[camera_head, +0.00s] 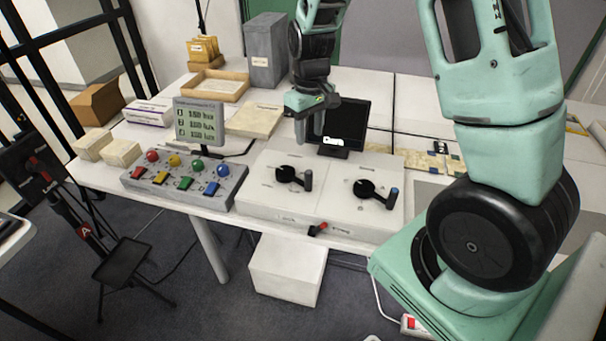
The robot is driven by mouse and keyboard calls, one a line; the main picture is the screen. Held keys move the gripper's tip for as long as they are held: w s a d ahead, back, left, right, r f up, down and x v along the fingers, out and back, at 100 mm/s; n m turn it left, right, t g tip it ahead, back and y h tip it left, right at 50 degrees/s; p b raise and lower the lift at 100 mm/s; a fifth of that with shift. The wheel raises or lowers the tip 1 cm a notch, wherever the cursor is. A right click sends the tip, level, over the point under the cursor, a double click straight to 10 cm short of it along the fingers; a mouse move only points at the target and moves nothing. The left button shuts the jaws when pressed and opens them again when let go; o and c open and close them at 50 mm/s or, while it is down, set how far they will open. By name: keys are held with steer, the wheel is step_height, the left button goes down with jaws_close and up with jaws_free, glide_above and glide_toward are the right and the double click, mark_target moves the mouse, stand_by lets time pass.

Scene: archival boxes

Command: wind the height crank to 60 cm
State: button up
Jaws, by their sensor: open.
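Two black cranks sit on top of a white box (262,201) on the table: a left crank (291,176) with a dark knob and a right crank (372,190) with a blue-tipped knob. I cannot read which one is the height crank. My gripper (309,134) is open and empty, pointing down above and behind the left crank, apart from it. A dark screen (350,121) stands behind the box, partly hidden by my gripper, with small white text. A grey display (199,123) at the left shows several rows of numbers, too small to read surely.
A grey panel (150,191) with colored knobs and switches lies left of the cranks. A grey archival box (268,50), a wooden tray (213,86) and a flat folder (255,120) stand behind.

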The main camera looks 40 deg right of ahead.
mark_target(309, 172)
step_height(309, 172, down, 16)
steer(key=shift+s+p, duration=0.1)
steer(key=shift+p, duration=0.7)
jaws_close()
